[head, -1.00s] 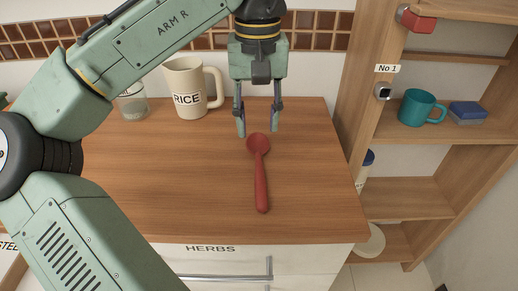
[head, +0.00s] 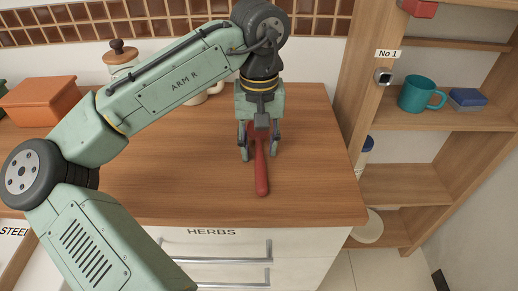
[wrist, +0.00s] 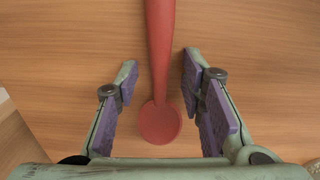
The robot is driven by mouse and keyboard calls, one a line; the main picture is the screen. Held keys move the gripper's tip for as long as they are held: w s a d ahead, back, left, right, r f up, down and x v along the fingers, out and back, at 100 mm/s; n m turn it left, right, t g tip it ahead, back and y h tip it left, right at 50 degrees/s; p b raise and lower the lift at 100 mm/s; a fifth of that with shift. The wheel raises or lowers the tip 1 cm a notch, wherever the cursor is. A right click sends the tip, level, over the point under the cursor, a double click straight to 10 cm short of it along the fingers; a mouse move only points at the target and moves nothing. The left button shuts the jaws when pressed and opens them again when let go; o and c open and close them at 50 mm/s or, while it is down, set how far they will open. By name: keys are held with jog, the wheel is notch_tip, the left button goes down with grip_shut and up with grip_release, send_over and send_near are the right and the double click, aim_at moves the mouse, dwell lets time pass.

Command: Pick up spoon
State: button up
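The red spoon (head: 261,174) lies on the wooden counter, its handle pointing toward the front edge. In the head view its bowl end is mostly hidden behind my gripper (head: 259,156). In the wrist view the spoon (wrist: 160,60) runs down the middle, with its round bowl low between my fingers. My gripper (wrist: 162,85) is open, with one purple-padded finger on each side of the spoon. Bare wood shows between the spoon and each finger, so neither finger touches it.
The wooden counter (head: 180,190) is clear around the spoon. An orange container (head: 40,100) and a jar with a brown lid (head: 120,55) stand at the back left. A shelf unit with a teal mug (head: 418,95) stands at the right. Drawers lie below the counter.

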jog(key=shift+c, duration=0.5)
grip_shut()
jog(key=shift+r, duration=0.1)
